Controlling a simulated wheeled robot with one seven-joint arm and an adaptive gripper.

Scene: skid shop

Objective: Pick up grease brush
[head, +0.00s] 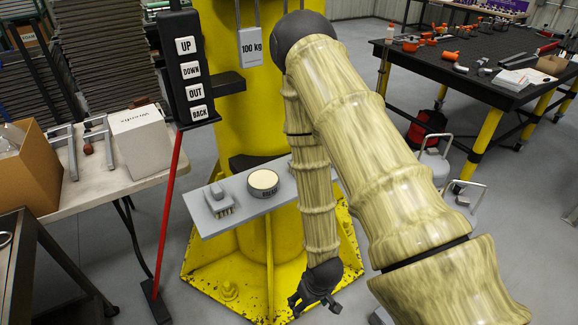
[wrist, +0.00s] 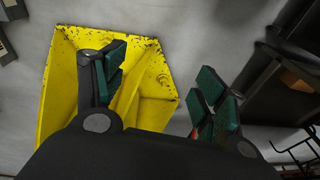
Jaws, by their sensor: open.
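The grease brush (head: 218,201) appears to be the grey brush with pale bristles lying on the left part of a small grey shelf (head: 240,217) on the yellow column. My gripper (head: 313,303) hangs low over the column's yellow foot, below the shelf and to the right of the brush. It is empty. In the wrist view my gripper (wrist: 165,88) has its green-padded fingers wide apart, with the yellow foot (wrist: 62,90) and grey floor beneath. The brush does not show in the wrist view.
A round labelled tin (head: 263,183) stands on the shelf right of the brush. A red pole (head: 170,215) and a hanging button pendant (head: 188,70) are left of the column. A pale table (head: 88,190) with boxes is at left, a dark workbench (head: 450,75) at right.

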